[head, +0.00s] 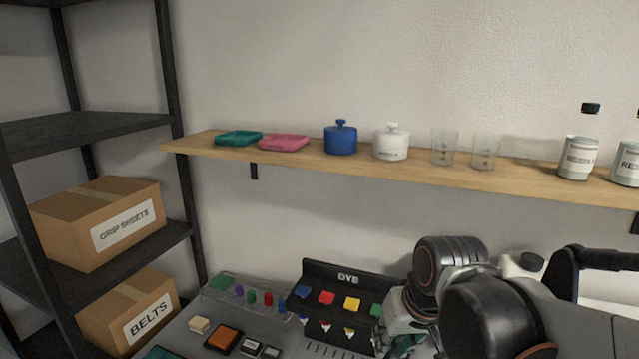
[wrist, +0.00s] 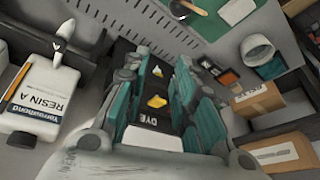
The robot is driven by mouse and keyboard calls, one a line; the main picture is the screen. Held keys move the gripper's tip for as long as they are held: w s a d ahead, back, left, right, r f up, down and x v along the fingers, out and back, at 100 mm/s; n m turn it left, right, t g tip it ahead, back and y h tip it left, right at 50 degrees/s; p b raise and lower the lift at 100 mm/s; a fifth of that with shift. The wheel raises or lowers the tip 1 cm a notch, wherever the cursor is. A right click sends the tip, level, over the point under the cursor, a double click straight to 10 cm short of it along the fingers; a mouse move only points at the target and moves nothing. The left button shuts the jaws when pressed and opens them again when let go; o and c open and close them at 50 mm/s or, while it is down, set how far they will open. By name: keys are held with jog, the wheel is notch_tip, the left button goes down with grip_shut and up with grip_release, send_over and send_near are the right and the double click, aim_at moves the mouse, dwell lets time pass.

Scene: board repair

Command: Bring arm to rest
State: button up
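My arm (head: 480,310) is in the lower right of the head view, bent over the workbench beside the DYE rack (head: 345,279). My gripper (wrist: 157,90) shows in the wrist view with its two teal-padded fingers apart. Nothing is seen held between them. The dark DYE rack, with yellow pieces on it, shows through the gap between the fingers. In the head view the gripper is mostly hidden behind my arm at the right of the rack, with only a bit of teal showing.
A wall shelf (head: 320,166) with dishes, pots, glasses and bottles runs above the bench. A dark rack (head: 95,128) with boxes labelled GRIP SHEETS (head: 100,222) and BELTS (head: 130,310) stands at left. A RESIN A bottle (wrist: 40,100) is left of the gripper in the wrist view.

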jog(key=s+d+r+m+t+h, duration=0.1)
jog(key=s+d+r+t, duration=0.1)
jog(key=s+d, duration=0.5)
jog(key=shift+s+d+t+h, duration=0.3)
jog(key=shift+s+d+t, duration=0.15)
jog(key=shift+s, duration=0.45)
